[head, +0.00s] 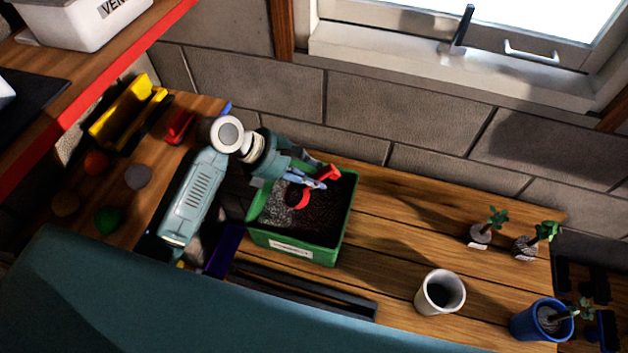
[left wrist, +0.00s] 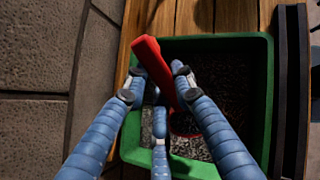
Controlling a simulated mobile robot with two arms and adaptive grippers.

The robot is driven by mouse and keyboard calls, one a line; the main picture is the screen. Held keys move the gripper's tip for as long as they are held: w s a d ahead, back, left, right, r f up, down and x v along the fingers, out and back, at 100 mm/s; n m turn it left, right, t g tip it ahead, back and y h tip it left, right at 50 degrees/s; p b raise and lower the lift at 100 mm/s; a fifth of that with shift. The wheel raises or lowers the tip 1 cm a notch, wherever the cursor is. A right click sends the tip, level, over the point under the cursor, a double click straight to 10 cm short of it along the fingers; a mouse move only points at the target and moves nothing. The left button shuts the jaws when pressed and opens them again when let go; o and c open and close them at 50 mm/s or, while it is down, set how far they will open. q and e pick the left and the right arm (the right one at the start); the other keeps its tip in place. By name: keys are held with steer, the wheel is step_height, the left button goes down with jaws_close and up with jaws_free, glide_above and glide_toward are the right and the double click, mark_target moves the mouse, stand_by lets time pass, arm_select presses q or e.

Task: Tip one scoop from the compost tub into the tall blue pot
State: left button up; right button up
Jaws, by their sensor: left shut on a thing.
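The green compost tub (head: 293,250) stands on the wooden bench with dark, grey-speckled compost inside. My left gripper (head: 312,181) is over the tub, shut on the handle of a red scoop (head: 302,199). In the left wrist view the scoop handle (left wrist: 155,65) lies between the blue fingers. The scoop's bowl is low in the tub at the compost; how full it is cannot be told. The blue pot (head: 530,327) stands at the bench's right end, with a seedling (head: 586,311) that appears to be in it. My right gripper is not in view.
A white pot (head: 428,301) stands left of the blue pot. Two seedlings (head: 480,235) (head: 525,247) stand behind. Dark bars (head: 310,291) lie along the bench's front. A red-edged shelf (head: 120,85) overhangs the left. The bench between tub and pots is clear.

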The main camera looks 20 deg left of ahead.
arm_select(q)
steer(key=shift+r, duration=3.95)
